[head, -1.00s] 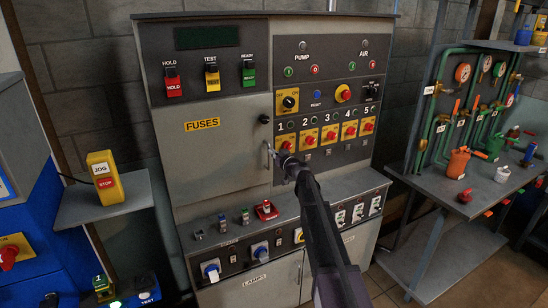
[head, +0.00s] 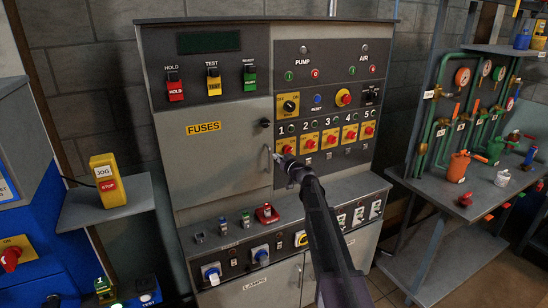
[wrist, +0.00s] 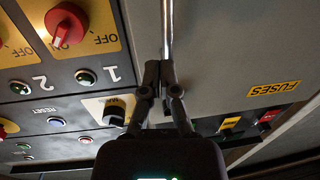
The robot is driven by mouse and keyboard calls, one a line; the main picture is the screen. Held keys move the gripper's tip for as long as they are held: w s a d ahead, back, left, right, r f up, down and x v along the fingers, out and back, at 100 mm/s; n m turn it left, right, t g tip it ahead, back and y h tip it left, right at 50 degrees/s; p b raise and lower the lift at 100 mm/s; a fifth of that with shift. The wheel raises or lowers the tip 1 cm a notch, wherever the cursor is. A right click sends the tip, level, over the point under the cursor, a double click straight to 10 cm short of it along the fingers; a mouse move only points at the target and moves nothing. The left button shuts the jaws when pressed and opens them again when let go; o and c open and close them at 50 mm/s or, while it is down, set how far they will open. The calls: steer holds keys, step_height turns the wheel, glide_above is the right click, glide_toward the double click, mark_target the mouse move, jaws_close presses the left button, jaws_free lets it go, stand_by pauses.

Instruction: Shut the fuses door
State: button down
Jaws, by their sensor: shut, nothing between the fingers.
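The grey fuses door (head: 215,165) is on the left half of the panel cabinet, with a yellow FUSES label. It looks flush or nearly flush with the panel; I cannot tell if a small gap is left. Its thin vertical metal handle (head: 267,158) is near its right edge. My gripper (head: 279,159) is shut and empty at the door's right edge, close beside the handle. In the wrist view my gripper's fingertips (wrist: 159,72) are together at the bar of the handle (wrist: 167,28). I cannot tell whether they touch it.
Numbered red switches (head: 331,137) sit right of the door. A sloped console (head: 225,237) with sockets and small switches juts out below. A yellow jog box (head: 107,180) stands on a shelf at the left. A bench (head: 440,195) with pipes and valves is at the right.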

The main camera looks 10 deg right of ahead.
steer(key=v, duration=1.2)
steer(key=shift+d, duration=0.25)
steer(key=shift+w, duration=0.15)
steer(key=s+a+f+n+g, duration=0.1)
steer(key=s+a+f+g, duration=0.85)
steer(key=s, duration=0.45)
steer(key=s+d+f+m+g+h, duration=0.2)
steer(key=s+f+m+g+h, duration=0.1)
steer(key=s, duration=0.7)
steer(key=s+d+f+m+g+h, duration=0.2)
steer(key=s+f, duration=0.4)
steer(key=s, duration=0.5)
steer(key=m+g+h, duration=0.1)
steer(key=h, duration=0.1)
steer(key=shift+g+h, duration=0.3)
steer(key=shift+g, duration=0.05)
